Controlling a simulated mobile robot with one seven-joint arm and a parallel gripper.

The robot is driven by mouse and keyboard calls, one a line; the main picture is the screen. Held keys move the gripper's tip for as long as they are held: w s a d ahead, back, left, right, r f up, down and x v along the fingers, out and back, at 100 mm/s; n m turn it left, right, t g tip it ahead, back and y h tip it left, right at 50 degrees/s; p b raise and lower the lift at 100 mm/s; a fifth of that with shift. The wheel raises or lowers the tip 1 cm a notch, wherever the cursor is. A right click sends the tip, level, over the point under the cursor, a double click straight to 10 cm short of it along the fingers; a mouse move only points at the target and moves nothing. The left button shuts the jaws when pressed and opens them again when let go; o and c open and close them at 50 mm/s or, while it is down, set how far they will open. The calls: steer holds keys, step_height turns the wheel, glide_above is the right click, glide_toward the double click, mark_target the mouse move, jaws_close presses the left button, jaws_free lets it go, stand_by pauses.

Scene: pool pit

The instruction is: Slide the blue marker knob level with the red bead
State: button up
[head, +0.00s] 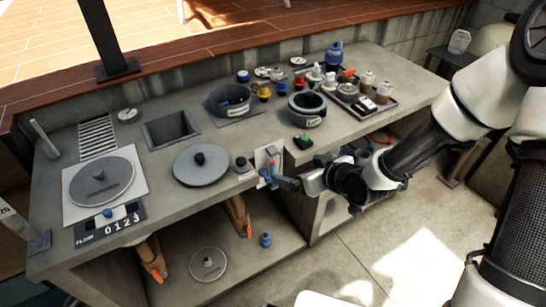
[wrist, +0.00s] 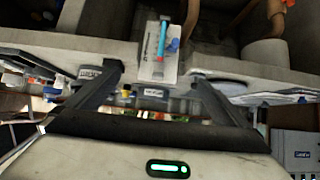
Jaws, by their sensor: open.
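A pale upright plate (head: 262,157) is on the counter's front edge; it also shows in the wrist view (wrist: 151,70).
The concrete counter (head: 228,190) holds a round grey lid (head: 201,164) and a ring-shaped pot (head: 307,109). A FLOW 0123 panel (head: 110,222) with another blue knob (head: 107,213) stands at the left front. Brown pipes (head: 236,215) are below. The floor in front is mostly clear.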

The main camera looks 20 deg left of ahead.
steer(key=s+d+r+m+h+p, duration=0.2)
steer(key=d+r+h, duration=0.2)
steer(key=d+r, duration=0.55)
steer(key=s+d+r+m+h+p, duration=0.1)
steer(key=d+r+m+h+p, duration=0.2)
steer(key=d+r, duration=0.7)
steer(key=s+d+r+m, duration=0.2)
steer(key=s+r, duration=0.3)
steer(key=s, duration=0.3)
steer(key=s+d+r+m+g+h+p, duration=0.1)
steer(key=s+d+r+m, duration=0.2)
steer(key=s+r, duration=0.2)
steer(key=s, duration=0.3)
steer(key=shift+s+d+r, duration=0.15)
